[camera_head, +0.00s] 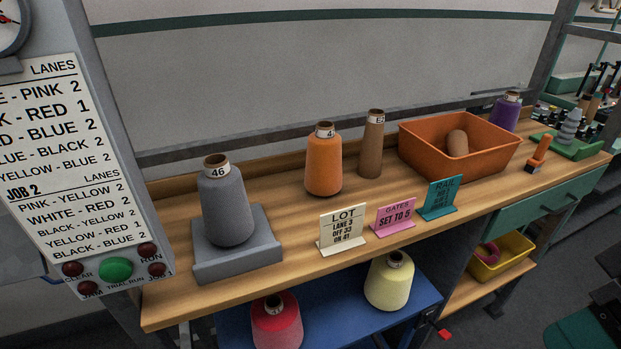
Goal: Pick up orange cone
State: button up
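The orange cone (324,163) is a spool of orange yarn with a white label at its top. It stands upright on the wooden bench (300,215), near the back edge. A bare brown cone (371,147) stands close to its right, with a small gap between them. The lower front of the orange cone is in clear view. My gripper is not in the picture.
A grey cone (226,205) stands on a grey block (236,254) at left. Three signs, white (342,230), pink (394,215) and teal (441,198), stand along the front. An orange bin (410,160) is at right. Red (277,325) and yellow (389,282) cones sit below.

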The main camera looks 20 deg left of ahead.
aim_at(323, 177)
jog(key=u, duration=0.5)
jog(key=k, duration=1.25)
jog(key=i, duration=0.45)
jog(key=z, duration=0.75)
jog(key=i, duration=1.3)
jog(key=u, duration=1.1)
jog(key=i, duration=0.5)
jog(key=u, duration=0.6)
